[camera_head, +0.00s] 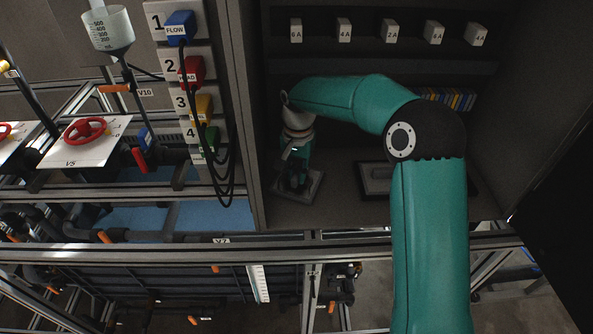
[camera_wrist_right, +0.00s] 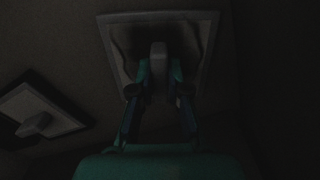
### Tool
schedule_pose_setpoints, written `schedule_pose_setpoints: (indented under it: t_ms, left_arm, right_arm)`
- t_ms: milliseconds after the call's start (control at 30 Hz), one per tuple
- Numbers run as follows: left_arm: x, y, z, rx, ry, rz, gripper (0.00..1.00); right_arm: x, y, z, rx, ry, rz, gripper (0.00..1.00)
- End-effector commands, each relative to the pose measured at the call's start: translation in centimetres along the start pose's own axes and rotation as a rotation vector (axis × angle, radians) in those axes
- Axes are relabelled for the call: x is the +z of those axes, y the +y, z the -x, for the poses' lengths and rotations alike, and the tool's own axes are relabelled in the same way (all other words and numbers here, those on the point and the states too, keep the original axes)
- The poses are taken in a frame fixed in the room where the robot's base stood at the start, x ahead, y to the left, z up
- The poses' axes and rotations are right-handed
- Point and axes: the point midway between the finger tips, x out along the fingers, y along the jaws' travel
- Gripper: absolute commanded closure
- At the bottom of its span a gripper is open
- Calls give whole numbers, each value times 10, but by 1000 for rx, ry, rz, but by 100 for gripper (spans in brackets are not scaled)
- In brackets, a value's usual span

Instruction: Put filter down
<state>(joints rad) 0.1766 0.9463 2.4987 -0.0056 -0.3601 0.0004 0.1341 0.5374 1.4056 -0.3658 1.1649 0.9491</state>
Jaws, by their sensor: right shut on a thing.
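My right gripper (camera_head: 292,183) reaches down into the dark cabinet and is shut on the handle of a square grey filter (camera_head: 314,188). In the right wrist view the gripper (camera_wrist_right: 160,80) has one finger on each side of the grey handle, with the filter's pale-rimmed plate (camera_wrist_right: 207,30) beyond it. The filter is at the cabinet floor, near the left wall; I cannot tell whether it touches the floor. A second, similar filter (camera_head: 376,178) lies to its right, partly hidden by my right arm. My left gripper is not in view.
The cabinet floor (camera_head: 335,212) is bare between the two filters. Labelled blocks (camera_head: 344,30) stand on the upper shelf. Small coloured items (camera_head: 450,98) sit at the back right. Left of the cabinet wall hang coloured plugs (camera_head: 190,70) with black cables.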

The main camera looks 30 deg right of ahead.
Motion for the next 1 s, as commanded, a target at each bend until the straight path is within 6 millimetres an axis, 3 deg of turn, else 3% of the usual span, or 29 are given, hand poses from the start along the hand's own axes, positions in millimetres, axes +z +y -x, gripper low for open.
schedule_pose_setpoints:
  t_ms: [100,133,300,667,833,1000]
  left_arm:
    - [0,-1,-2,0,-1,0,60]
    - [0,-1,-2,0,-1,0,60]
    - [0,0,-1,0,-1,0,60]
    - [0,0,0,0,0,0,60]
    - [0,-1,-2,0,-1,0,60]
    - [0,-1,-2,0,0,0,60]
  right_arm:
    - [0,0,-2,0,0,0,100]
    - [0,0,-2,0,0,0,83]
    - [0,0,-1,0,0,1,60]
    - [0,-1,3,-1,1,1,60]
    - [0,-2,23,-4,4,2,60]
    - [-1,-2,56,-5,5,2,60]
